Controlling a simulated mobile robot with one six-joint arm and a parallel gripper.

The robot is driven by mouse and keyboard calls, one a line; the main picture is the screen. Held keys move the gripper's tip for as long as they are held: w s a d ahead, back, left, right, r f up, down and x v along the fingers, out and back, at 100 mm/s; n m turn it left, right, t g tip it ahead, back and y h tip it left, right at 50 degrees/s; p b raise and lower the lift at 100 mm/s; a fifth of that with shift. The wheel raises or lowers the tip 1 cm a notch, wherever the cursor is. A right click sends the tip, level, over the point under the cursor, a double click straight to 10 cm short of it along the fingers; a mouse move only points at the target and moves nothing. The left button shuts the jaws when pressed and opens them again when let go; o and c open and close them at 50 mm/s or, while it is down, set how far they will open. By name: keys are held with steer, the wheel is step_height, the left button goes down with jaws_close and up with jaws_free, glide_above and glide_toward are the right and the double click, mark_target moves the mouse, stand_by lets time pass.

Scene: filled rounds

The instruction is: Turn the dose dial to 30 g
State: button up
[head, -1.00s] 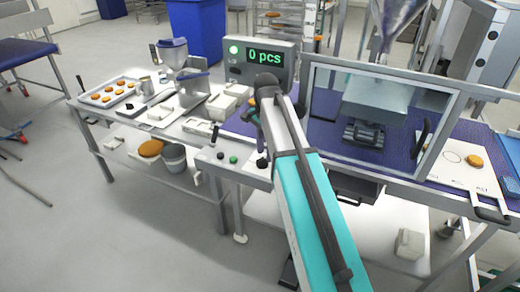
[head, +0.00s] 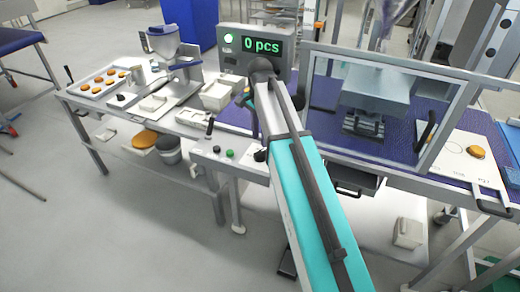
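A grey control box (head: 240,165) stands at the front edge of the bench, left of my arm. It carries a black button, a green button (head: 230,154) and a dark round knob (head: 261,155) close beside my arm. I cannot tell whether this knob is the dose dial, and no 30 g mark is readable. My arm rises through the middle of the view to a dark joint in front of the display. My gripper is not clearly visible; the arm hides what lies behind it.
A grey display (head: 263,47) reads "0 pcs" beside a lit green lamp. A clear-fronted guard frame (head: 375,65) encloses a press at right. A white board (head: 462,148) bears an orange round. At left are a tray of rounds (head: 88,91) and a hopper machine (head: 163,42).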

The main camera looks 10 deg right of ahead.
mark_target(260, 152)
steer(key=shift+f+p, duration=0.95)
steer(key=shift+f, duration=2.5)
jaws_close()
